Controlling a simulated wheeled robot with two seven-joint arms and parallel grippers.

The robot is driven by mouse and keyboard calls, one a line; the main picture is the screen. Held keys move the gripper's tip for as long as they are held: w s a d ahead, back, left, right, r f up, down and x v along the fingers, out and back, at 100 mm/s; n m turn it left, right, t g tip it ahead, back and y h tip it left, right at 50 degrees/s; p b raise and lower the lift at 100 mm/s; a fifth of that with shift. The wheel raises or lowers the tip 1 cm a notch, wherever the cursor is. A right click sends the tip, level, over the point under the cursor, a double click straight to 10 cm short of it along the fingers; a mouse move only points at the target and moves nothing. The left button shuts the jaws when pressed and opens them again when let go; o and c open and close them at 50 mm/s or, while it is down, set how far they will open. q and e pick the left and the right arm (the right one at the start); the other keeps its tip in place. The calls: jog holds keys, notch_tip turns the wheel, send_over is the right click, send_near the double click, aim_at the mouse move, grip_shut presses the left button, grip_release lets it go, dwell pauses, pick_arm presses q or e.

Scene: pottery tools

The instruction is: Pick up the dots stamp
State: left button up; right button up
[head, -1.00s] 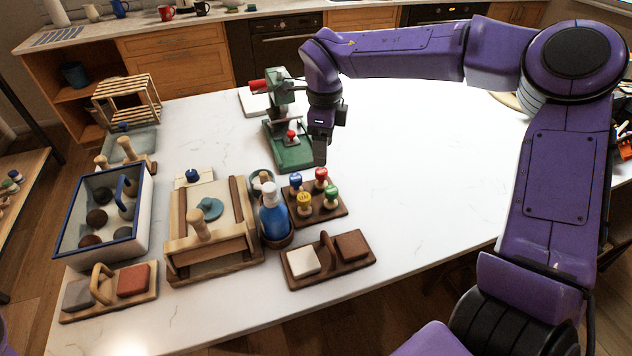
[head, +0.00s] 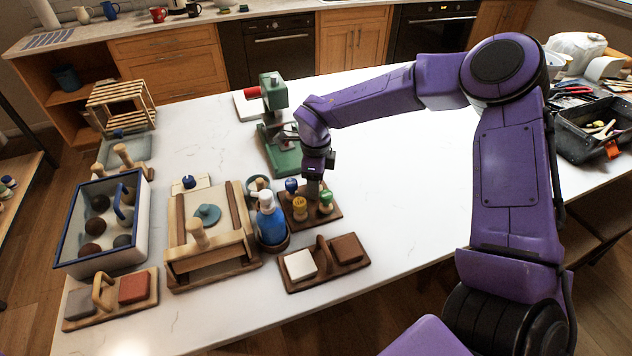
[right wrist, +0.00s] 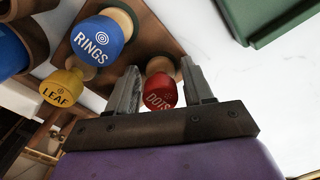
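The dots stamp (right wrist: 161,91), with a red head marked DOTS, shows in the right wrist view between the two fingers of my right gripper (right wrist: 160,85). The fingers stand apart, with a gap visible beside the red head, so the gripper looks open around it. In the head view my right gripper (head: 313,190) is low over the far side of the brown stamp holder (head: 333,215) and hides the red stamp. My left gripper is out of view.
Close by stand the blue rings stamp (right wrist: 97,40), the yellow leaf stamp (right wrist: 62,88) and a green stamp (head: 326,202). A blue bottle (head: 270,222) stands left of the holder. A green press (head: 284,155) stands behind. The table to the right is clear.

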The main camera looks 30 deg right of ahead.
jog(key=c, duration=0.7)
